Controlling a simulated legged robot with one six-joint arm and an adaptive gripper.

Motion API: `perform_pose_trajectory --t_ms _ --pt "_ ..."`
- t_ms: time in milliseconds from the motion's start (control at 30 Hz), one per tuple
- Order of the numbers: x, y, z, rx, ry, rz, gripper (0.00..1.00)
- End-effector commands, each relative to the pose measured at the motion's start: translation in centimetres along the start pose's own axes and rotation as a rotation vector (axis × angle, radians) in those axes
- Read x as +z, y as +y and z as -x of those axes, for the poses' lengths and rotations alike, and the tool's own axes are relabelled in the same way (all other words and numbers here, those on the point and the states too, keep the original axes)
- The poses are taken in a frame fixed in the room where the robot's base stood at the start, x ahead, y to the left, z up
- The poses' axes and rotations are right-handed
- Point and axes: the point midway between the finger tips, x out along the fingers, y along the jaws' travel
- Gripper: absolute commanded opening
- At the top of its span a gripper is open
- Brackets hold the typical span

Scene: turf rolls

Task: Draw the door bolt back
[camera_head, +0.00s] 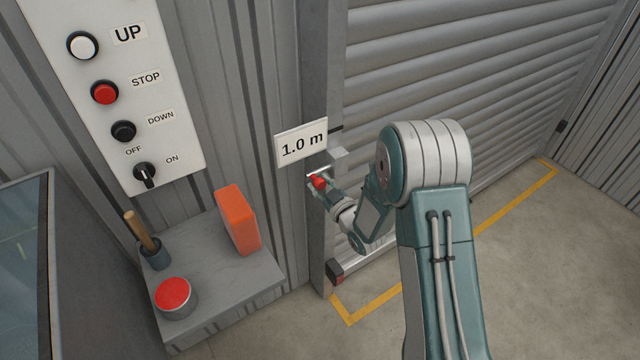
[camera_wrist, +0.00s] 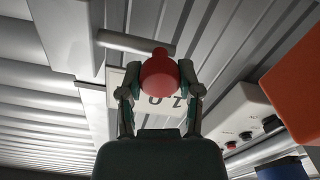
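The door bolt is a pale metal bar (camera_wrist: 125,42) that ends in a red knob (camera_wrist: 160,76). The knob also shows in the head view (camera_head: 319,182), at the door post beside the shutter. My gripper (camera_wrist: 160,72) has one finger on each side of the knob, and both fingertips appear to touch it. In the head view my gripper (camera_head: 322,186) reaches the knob from the lower right. The roller shutter door (camera_head: 450,70) is down behind my arm.
A "1.0 m" sign (camera_head: 301,143) hangs just above the knob. Left are a button panel (camera_head: 165,115) and a grey shelf (camera_head: 205,275) with an orange block (camera_head: 238,220), red button (camera_head: 173,296) and wooden-handled tool (camera_head: 140,230). Floor with yellow lines (camera_head: 515,202) is clear at right.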

Motion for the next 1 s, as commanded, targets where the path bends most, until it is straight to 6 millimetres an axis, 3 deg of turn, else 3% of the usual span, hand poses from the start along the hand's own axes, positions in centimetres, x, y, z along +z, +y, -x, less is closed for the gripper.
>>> perform_pose_trajectory --t_ms 167,467,800,833,900,1000 --pt "-0.2 -0.7 -0.1 -0.003 0.002 0.0 0.0" --pt "-1.7 -4.9 -0.1 -0.005 0.005 0.001 0.0" --pt "-1.9 -5.4 -0.1 -0.007 0.006 0.002 0.0" --pt "-1.9 -5.4 0.0 -0.007 0.006 0.002 0.55" --pt "-1.8 -5.4 0.0 -0.006 0.005 0.002 0.81" --pt "-1.8 -5.3 0.0 -0.005 0.004 0.002 0.81"
